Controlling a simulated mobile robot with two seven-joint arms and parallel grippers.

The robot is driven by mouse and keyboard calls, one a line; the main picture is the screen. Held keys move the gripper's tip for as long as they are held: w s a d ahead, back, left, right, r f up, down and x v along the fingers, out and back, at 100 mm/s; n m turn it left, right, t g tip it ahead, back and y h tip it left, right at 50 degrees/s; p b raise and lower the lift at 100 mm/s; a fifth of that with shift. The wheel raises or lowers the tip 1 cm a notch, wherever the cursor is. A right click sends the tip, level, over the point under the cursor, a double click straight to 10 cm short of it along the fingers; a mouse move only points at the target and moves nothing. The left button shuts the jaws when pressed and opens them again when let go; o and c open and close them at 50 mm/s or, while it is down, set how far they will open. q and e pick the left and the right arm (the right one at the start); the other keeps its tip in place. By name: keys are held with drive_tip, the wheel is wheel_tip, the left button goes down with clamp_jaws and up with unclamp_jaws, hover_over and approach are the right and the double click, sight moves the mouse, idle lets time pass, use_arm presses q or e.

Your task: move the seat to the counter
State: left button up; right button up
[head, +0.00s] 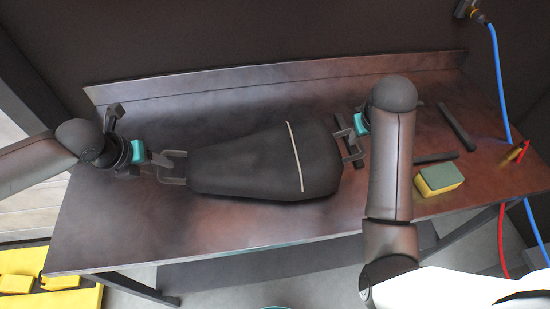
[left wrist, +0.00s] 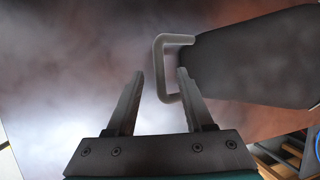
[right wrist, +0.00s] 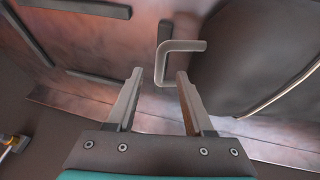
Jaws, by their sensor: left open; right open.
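The black seat (head: 255,165) lies flat on the brown metal counter (head: 110,225), with a pale strap across it and a grey loop handle at each end. My left gripper (head: 158,160) is open at the left handle (head: 172,168). In the left wrist view (left wrist: 160,75) this handle's end bar (left wrist: 158,62) appears between the fingertips, with no grip on it. My right gripper (head: 347,134) is open at the right handle (head: 351,148). In the right wrist view (right wrist: 160,72) the handle bar (right wrist: 162,62) appears between its fingertips; contact cannot be told.
A yellow and green sponge (head: 438,180) and dark bars (head: 457,127) lie on the counter to the right. Blue (head: 500,80) and red (head: 502,240) hoses hang at the right edge. A raised back edge (head: 280,78) runs along the wall. The counter's front left is bare.

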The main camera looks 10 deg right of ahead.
sight(360, 141)
use_arm(q)
drive_tip(key=shift+x, duration=2.85)
use_arm(e)
drive_tip(key=shift+x, duration=2.8)
use_arm(q)
clamp_jaws()
use_arm(e)
clamp_jaws()
use_arm(q)
drive_tip(key=shift+w+r, duration=0.1)
drive_tip(key=shift+r, duration=0.1)
use_arm(e)
drive_tip(key=shift+r, duration=0.2)
